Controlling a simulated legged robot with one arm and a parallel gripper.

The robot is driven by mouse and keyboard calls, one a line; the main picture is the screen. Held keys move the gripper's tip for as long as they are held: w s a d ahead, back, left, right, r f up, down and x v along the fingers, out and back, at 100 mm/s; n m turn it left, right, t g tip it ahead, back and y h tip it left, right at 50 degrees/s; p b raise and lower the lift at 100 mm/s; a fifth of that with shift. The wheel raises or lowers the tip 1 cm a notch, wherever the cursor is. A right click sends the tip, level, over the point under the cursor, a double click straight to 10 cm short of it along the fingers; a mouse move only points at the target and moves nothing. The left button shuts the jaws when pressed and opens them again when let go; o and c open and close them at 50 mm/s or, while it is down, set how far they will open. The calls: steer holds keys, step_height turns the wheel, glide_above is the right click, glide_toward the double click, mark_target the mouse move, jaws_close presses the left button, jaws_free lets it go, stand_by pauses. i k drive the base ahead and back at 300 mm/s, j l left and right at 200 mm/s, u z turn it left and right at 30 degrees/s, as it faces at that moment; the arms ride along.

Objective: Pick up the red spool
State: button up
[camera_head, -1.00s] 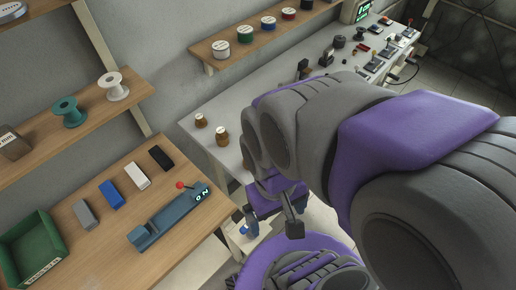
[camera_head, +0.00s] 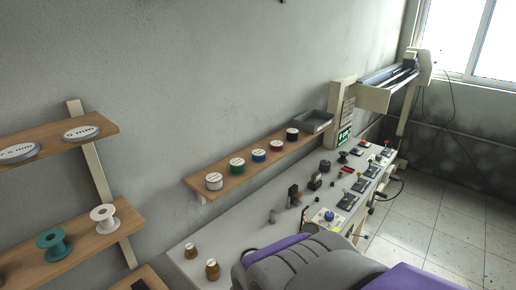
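The red spool (camera_head: 276,147) stands upright on a wooden wall shelf (camera_head: 203,187) above the grey workbench. It is in a row between the blue spool (camera_head: 259,156) and the black spool (camera_head: 292,134). Its pale top faces up and nothing covers it. My gripper is out of view; only links of my arm show at the bottom right, well below the shelf.
A green spool (camera_head: 237,167) and a white spool (camera_head: 214,182) share the shelf, with a grey tray (camera_head: 317,122) at its far end. The workbench (camera_head: 240,222) below holds small parts and devices. Another shelf with teal (camera_head: 54,245) and cream (camera_head: 104,219) spools is left.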

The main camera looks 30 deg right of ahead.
mark_target(276, 146)
steer(key=i+l, duration=0.15)
steer(key=l, duration=0.45)
steer(key=i+l, duration=0.1)
steer(key=l, duration=0.55)
steer(key=i+l+u, duration=0.1)
steer(key=l, duration=0.5)
steer(key=i+l, duration=0.15)
steer(key=l, duration=0.45)
steer(key=i+l, duration=0.15)
steer(key=l, duration=0.5)
steer(key=i+l+u, duration=0.1)
steer(key=l, duration=0.5)
steer(key=i+l, duration=0.1)
steer(key=l, duration=0.55)
